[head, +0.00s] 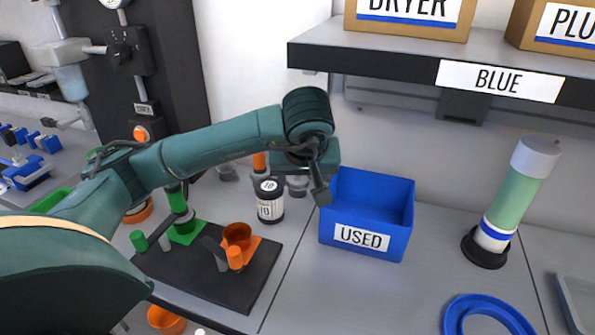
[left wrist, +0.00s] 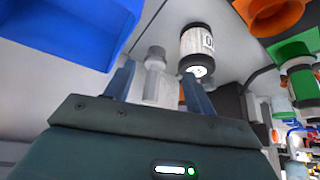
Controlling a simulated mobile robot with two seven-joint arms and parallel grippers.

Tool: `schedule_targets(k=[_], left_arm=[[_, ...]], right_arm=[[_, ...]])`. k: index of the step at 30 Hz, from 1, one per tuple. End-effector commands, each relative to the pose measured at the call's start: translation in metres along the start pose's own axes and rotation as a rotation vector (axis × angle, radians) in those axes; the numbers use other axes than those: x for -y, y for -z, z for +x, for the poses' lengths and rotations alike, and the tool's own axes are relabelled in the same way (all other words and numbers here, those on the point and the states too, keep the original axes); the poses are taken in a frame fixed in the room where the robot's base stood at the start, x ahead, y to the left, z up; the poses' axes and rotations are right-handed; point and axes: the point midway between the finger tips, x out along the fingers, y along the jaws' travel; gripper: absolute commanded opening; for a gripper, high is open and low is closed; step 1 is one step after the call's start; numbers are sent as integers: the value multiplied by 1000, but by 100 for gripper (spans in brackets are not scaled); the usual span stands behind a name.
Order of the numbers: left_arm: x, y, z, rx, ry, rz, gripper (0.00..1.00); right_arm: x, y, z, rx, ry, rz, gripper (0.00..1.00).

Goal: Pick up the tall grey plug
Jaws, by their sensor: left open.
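A grey plug (left wrist: 154,75), upright with a narrower darker top, shows between the two fingers of my left gripper (left wrist: 158,88) in the left wrist view. The fingers stand apart on either side of it; I cannot tell whether either one touches it. In the head view my left gripper (head: 318,182) is at the back of the bench, just left of the blue bin. A small grey piece (head: 297,186) shows below it there, mostly hidden by the gripper. My right gripper is not in view.
The blue USED bin (head: 362,240) stands close right of the gripper. A black-and-white bottle (head: 270,205) stands close left. A dark board (head: 210,275) holds green and orange parts. The BLUE shelf (head: 400,65) overhangs the back. A green cylinder (head: 515,190) stands at right.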

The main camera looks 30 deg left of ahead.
Motion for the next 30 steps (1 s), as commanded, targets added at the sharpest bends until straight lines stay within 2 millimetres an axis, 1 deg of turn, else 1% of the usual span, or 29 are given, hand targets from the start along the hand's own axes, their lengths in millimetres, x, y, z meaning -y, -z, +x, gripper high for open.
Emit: schedule_targets(k=[3,9,13,21,27,30], left_arm=[[1,22,11,1,4,-6,55],[0,59,33,1,2,-5,55],[0,77,43,1,0,-4,55],[0,94,53,0,1,-3,55],[1,93,87,3,2,-1,55],[0,93,98,2,1,0,55]], right_arm=[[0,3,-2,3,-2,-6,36],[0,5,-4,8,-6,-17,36],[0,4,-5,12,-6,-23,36],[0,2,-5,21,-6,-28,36],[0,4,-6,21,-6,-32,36],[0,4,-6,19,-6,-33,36]])
